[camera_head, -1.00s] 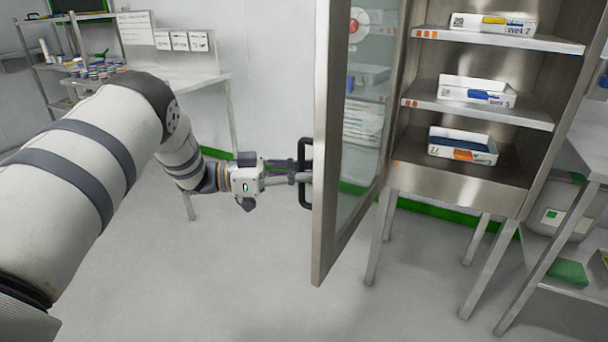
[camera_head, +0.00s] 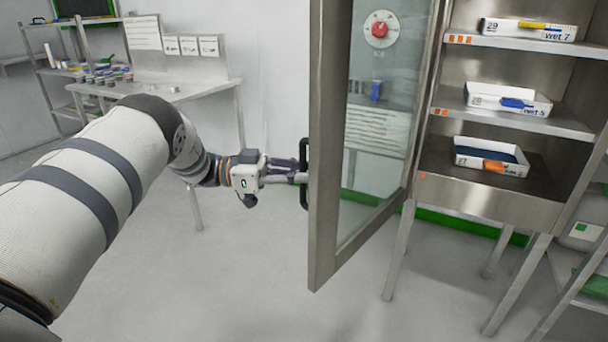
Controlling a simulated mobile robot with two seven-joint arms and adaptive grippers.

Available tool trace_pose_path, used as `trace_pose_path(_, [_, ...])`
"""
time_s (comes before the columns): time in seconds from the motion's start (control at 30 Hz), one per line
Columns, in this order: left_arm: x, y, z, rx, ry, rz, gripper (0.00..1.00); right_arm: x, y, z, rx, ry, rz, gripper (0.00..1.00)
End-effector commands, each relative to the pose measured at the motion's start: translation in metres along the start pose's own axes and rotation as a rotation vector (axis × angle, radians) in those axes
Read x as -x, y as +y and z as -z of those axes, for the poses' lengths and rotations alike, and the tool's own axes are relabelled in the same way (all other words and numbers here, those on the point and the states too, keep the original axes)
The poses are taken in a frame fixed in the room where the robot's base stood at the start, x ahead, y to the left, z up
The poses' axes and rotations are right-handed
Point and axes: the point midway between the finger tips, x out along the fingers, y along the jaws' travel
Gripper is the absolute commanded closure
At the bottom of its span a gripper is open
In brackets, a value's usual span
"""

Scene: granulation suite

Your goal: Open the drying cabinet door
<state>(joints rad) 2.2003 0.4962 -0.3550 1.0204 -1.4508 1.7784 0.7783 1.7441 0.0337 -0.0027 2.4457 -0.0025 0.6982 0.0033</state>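The drying cabinet (camera_head: 490,195) stands at the right with its shelves exposed. Its glass door (camera_head: 328,235), steel-framed, stands wide open, swung out toward me on the left of the cabinet. A black bar handle (camera_head: 304,150) is on the door's outer side. My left gripper (camera_head: 300,178) is at this handle, with its fingers around the bar and appearing closed on it. The fingertips are partly hidden by the handle and door edge. My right gripper is not in view.
White trays (camera_head: 510,105) with coloured tools sit on the cabinet shelves. A steel table (camera_head: 190,92) and a rack (camera_head: 65,75) stand at the back left. Another steel table (camera_head: 590,275) is at the right edge. The floor (camera_head: 230,285) below the door is clear.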

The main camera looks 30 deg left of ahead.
Motion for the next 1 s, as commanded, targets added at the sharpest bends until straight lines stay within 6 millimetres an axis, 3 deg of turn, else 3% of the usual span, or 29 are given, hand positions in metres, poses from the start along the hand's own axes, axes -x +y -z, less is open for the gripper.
trace_pose_path(0.2, [0.002, 0.001, -0.004, 0.008, -0.007, -0.002, 1.0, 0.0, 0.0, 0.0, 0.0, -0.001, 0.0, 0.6])
trace_pose_path(0.23, [0.002, 0.001, -0.004, 0.008, -0.007, -0.001, 0.84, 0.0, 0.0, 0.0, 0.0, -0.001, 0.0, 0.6])
trace_pose_path(0.3, [0.002, 0.001, -0.003, 0.008, -0.006, -0.001, 0.69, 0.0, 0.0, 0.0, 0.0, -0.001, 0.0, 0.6])
trace_pose_path(0.63, [0.003, 0.0, -0.001, 0.002, -0.003, 0.001, 0.68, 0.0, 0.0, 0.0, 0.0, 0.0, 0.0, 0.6])
trace_pose_path(0.77, [0.026, 0.0, -0.002, 0.003, -0.004, 0.004, 0.68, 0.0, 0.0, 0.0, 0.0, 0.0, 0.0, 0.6])
trace_pose_path(1.0, [0.091, 0.001, -0.002, 0.002, -0.005, 0.003, 0.68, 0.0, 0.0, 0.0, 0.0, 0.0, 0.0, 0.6])
